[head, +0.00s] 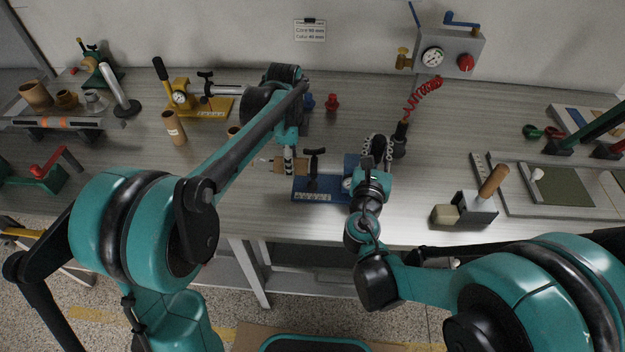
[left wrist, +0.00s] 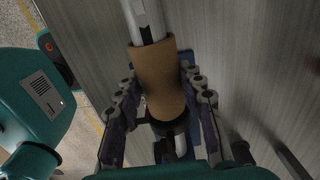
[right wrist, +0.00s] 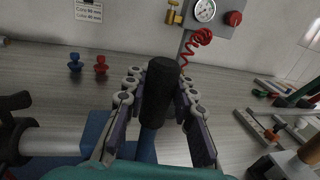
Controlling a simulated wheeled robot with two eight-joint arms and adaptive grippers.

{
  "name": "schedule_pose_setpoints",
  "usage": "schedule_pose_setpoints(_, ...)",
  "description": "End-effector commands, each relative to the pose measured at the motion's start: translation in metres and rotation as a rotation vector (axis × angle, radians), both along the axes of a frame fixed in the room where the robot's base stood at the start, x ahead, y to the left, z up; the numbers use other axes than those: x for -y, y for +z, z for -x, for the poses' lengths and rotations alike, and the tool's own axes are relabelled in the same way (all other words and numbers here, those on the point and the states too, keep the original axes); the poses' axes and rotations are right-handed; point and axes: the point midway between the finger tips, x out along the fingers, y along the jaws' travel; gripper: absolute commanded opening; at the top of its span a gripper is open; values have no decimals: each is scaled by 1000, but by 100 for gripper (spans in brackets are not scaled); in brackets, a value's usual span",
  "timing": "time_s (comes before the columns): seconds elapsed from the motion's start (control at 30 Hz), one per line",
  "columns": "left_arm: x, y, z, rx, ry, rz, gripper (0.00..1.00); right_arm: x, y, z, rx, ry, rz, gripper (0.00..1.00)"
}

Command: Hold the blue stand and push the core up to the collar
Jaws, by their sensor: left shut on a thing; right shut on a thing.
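The blue stand (head: 325,190) sits on the bench near its front edge, with a dial and a dark clamp on it. My right gripper (head: 378,150) is shut on the stand's black handle; in the right wrist view the handle (right wrist: 162,88) stands upright between the fingers, above a blue post. The brown core (left wrist: 158,80) is around the metal shaft (left wrist: 147,20), between my left gripper's fingers (left wrist: 165,112). The core (head: 261,165) shows only partly in the head view. A dark collar (left wrist: 172,128) lies just beyond the core's end; I cannot tell whether they touch.
A yellow stand (head: 205,106) and a loose brown tube (head: 174,128) are at the back left. Red (head: 332,102) and blue (head: 308,101) pieces stand behind the blue stand. A gauge box (head: 449,52) is on the wall. A black block with a wooden handle (head: 478,208) is at the right.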

Motion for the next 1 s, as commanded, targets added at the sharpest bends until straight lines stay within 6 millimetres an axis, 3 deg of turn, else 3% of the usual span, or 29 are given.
schedule_pose_setpoints(0.17, 6, 0, 0, 0, -1, 0, 13, 0, 0, 0, 0, 1, 0, 0)
schedule_pose_setpoints(0.2, 5, 0, 0, 1, 0, 0, 49, 0, 0, 0, 0, 1, 0, 0)
schedule_pose_setpoints(0.27, 5, 0, 0, 0, 0, 0, 62, 0, 0, 0, 0, 1, 0, 0)
schedule_pose_setpoints(0.67, 5, 7, 0, 0, 0, 0, 62, 0, 0, 0, 0, 1, 0, 0)
schedule_pose_setpoints(1.0, 5, 76, -1, 0, 0, 0, 62, 0, 0, 0, 0, 1, 0, 0)
